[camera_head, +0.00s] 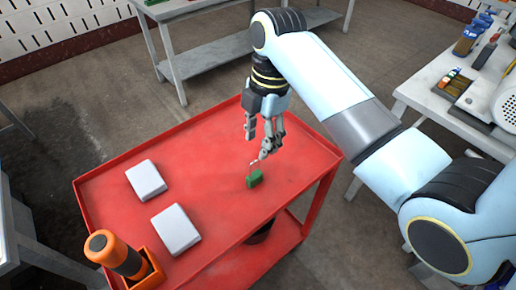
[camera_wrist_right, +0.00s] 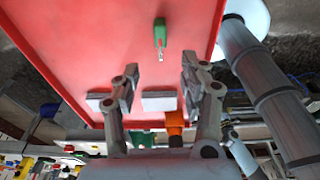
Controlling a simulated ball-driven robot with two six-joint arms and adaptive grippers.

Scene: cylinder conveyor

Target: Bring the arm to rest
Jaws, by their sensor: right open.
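My right arm (camera_head: 325,85) reaches in from the right over the red cart top (camera_head: 210,130). My right gripper (camera_head: 258,146) points down above the cart, with its fingers apart and nothing between them. In the right wrist view the gripper (camera_wrist_right: 160,66) also shows open and empty. A small green object (camera_head: 254,179) with a thin metal part stands on the cart just below the fingers. It also shows in the right wrist view (camera_wrist_right: 160,33), beyond the fingertips. I cannot tell the exact gap between them. My left gripper is not in view.
Two white blocks, one farther back (camera_head: 146,179) and one nearer (camera_head: 175,229), lie on the cart. An orange and black cylinder (camera_head: 116,254) stands in an orange holder (camera_head: 152,270) at the near left corner. A grey bench (camera_head: 440,88) with tools is at the right.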

